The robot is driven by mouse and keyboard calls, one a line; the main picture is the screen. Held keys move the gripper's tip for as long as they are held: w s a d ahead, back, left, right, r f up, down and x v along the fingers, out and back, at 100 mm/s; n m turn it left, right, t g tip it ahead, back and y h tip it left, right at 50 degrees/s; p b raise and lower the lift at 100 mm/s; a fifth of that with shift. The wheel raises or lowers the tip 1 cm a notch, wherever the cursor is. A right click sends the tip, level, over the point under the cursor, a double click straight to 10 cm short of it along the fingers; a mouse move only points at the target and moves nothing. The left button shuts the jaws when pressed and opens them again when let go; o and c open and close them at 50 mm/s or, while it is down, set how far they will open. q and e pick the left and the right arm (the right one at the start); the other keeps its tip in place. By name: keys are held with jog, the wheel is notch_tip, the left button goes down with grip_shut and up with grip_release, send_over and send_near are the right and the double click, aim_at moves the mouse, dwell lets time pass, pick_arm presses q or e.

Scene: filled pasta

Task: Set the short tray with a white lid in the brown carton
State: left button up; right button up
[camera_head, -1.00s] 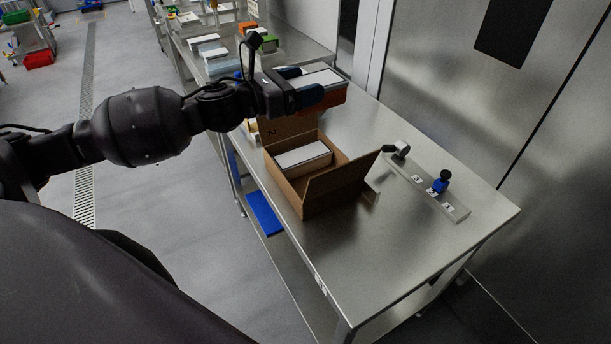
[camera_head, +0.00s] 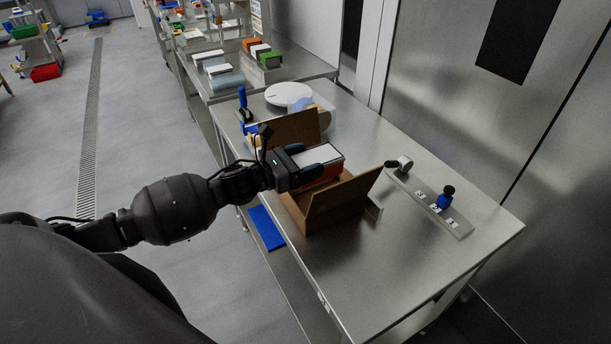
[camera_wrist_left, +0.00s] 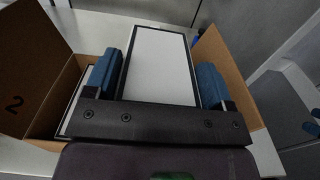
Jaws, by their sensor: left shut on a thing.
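The short tray with a white lid (camera_head: 318,157) has orange-red sides and is over the open brown carton (camera_head: 345,203). My left gripper (camera_head: 306,164) is shut on the tray, with blue fingers along its two sides. In the left wrist view, the tray's white lid (camera_wrist_left: 160,62) lies between the fingers (camera_wrist_left: 160,82), and carton walls show on both sides. Another white-topped tray (camera_wrist_left: 74,103) shows inside the carton at the left. How far the held tray reaches into the carton is hidden. My right gripper is not in view.
The steel table (camera_head: 420,265) has free room in front of the carton. A numbered strip (camera_head: 440,208) with a blue-and-black item (camera_head: 445,198) lies at the right. A round white device (camera_head: 288,94) stands behind. Several trays sit on the far table (camera_head: 300,72).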

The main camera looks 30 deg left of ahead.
pick_arm(q)
jog(key=shift+f, duration=2.35)
jog(key=shift+f+b, duration=0.3)
jog(key=shift+b, duration=0.05)
jog(key=shift+f, duration=0.1)
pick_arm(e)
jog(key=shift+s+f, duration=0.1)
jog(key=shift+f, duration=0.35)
pick_arm(q)
jog(key=shift+f+b, duration=0.2)
jog(key=shift+b, duration=0.1)
jog(key=o, duration=0.9)
jog(key=shift+o, duration=0.4)
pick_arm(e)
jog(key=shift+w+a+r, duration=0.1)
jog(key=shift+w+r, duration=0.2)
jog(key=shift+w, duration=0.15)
